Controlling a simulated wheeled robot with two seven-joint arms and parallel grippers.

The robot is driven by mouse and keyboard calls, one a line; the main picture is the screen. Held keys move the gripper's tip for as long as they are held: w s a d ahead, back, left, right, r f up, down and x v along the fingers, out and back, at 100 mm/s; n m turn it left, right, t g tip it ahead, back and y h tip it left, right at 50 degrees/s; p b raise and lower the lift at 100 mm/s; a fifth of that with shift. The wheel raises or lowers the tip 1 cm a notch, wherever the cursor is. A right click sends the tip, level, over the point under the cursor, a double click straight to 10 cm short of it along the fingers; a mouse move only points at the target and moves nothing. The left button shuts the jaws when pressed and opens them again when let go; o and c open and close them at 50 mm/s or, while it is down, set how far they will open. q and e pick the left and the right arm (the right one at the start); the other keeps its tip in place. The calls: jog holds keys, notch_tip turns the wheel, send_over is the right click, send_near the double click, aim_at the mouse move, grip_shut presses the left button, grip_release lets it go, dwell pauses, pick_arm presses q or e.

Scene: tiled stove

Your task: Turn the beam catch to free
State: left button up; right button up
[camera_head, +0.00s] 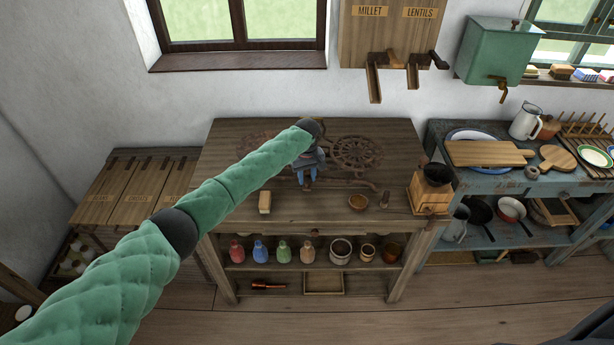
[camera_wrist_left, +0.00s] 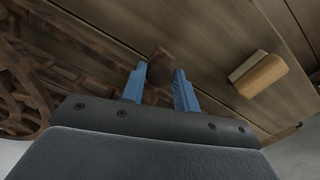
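A brown iron balance-like mechanism with lattice wheels (camera_head: 357,151) lies on the wooden table; its lattice also shows at the left of the left wrist view (camera_wrist_left: 22,88). My left gripper (camera_head: 308,180) reaches down over its middle, with two blue fingers. In the left wrist view the fingers (camera_wrist_left: 160,76) stand apart, with a dark rounded knob (camera_wrist_left: 160,68) between or just beyond their tips. This knob may be the beam catch; I cannot tell which way it is turned. I see no clear grip on it. The left hand hides the mechanism's centre. My right gripper is not in view.
Several bottles and pots fill the shelf below. A blue bench (camera_head: 480,178) stands at right.

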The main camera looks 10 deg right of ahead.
pick_arm(q)
jog(key=c, duration=0.3)
jog(key=shift+m, duration=0.5)
jog(key=m+b, duration=0.1)
jog(key=m, duration=0.1)
jog(key=shift+m, duration=0.4)
jog(key=m+b, duration=0.1)
jog(key=m, duration=0.4)
jog(key=shift+m, duration=0.9)
jog(key=shift+r, duration=0.1)
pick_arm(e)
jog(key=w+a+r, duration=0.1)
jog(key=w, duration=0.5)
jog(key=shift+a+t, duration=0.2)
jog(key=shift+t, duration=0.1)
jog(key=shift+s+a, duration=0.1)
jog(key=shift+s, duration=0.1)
